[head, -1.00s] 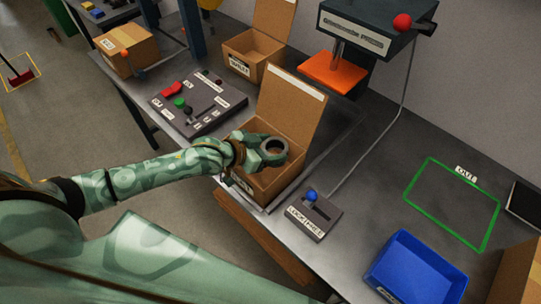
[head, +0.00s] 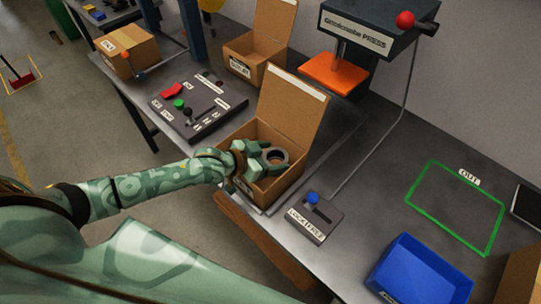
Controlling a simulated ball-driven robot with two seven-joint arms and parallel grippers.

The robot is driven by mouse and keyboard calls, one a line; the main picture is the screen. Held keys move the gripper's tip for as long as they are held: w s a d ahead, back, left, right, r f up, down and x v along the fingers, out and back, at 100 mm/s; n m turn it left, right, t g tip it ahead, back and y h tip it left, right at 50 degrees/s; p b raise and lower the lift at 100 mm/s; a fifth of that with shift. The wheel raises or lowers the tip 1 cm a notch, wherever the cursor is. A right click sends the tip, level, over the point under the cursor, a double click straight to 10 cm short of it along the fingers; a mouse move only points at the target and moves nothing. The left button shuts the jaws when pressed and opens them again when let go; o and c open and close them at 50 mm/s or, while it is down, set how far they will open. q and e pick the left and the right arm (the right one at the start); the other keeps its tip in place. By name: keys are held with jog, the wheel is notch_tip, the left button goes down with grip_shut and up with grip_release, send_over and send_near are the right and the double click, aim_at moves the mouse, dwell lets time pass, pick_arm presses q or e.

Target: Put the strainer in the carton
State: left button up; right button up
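The strainer (head: 275,156) is a small dark grey ring, seen from above at the mouth of the open brown carton (head: 289,185). My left gripper (head: 266,158) reaches in from the left over the carton's near left wall. Its green fingers are around the ring and appear shut on it. The carton stands on the grey bench with its tall back flap upright. The carton's floor is mostly hidden by the gripper and the ring. My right gripper is not in view.
A control panel (head: 211,104) stands left of the carton, and a small box with a blue knob (head: 312,198) right of it. Another open carton (head: 240,49) and a press with an orange plate (head: 335,75) stand behind. A blue tray (head: 425,262) is at right.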

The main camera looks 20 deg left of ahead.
pick_arm(q)
jog(key=shift+o, duration=0.9)
jog(key=shift+s+f, duration=0.4)
jog(key=shift+f, duration=0.35)
jog(key=shift+r, duration=0.4)
jog(key=p+v, duration=0.1)
jog(key=v, duration=0.2)
jog(key=p+v, duration=0.1)
jog(key=v, duration=0.3)
jog(key=r+p+v, duration=0.1)
jog(key=p+v, duration=0.1)
jog(key=v, duration=0.2)
jog(key=shift+w+a+r, duration=0.1)
jog(key=shift+w+r, duration=0.05)
jog(key=shift+s+a+r, duration=0.15)
jog(key=shift+s+r, duration=0.05)
jog(key=shift+s, duration=0.05)
